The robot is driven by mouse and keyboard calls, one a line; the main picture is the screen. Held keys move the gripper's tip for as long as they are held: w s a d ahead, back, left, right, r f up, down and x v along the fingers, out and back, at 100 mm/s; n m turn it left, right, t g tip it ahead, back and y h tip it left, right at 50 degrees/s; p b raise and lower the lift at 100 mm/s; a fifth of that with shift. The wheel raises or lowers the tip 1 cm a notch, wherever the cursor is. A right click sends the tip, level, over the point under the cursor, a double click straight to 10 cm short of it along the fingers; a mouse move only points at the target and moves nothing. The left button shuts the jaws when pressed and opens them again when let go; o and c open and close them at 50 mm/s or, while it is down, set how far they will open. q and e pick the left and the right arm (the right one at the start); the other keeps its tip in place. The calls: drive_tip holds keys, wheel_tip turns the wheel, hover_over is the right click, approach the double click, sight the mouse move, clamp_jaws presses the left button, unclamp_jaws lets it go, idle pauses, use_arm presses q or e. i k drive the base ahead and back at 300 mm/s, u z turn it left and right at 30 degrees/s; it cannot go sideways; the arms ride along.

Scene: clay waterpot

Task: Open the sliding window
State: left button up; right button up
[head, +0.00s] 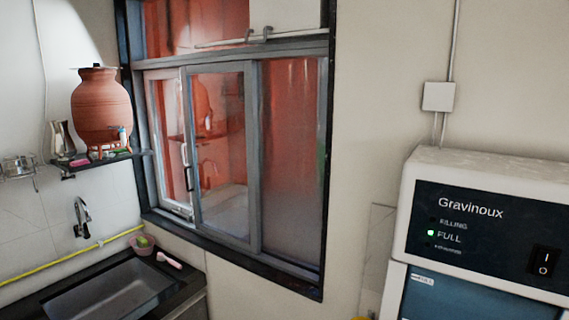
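The sliding window (252,157) is set in the wall at the middle of the head view, in a dark frame. Its grey-framed sliding pane (222,150) stands left of centre and overlaps a white-framed pane (168,140) behind it at the left. A frosted pane (290,160) fills the right part. Reddish shapes show through the glass. Whether the window stands partly open I cannot tell. Neither of my grippers is in view.
A clay waterpot (101,107) stands on a small dark shelf (100,161) left of the window. Below it are a sink (112,290), a faucet (81,217) and a yellow hose (70,256). A white Gravinoux machine (480,178) stands at the right. Bare wall lies between window and machine.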

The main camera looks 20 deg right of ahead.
sight(205, 222)
drive_tip(key=u, duration=1.35)
drive_tip(key=i, duration=1.25)
drive_tip(key=z, duration=1.45)
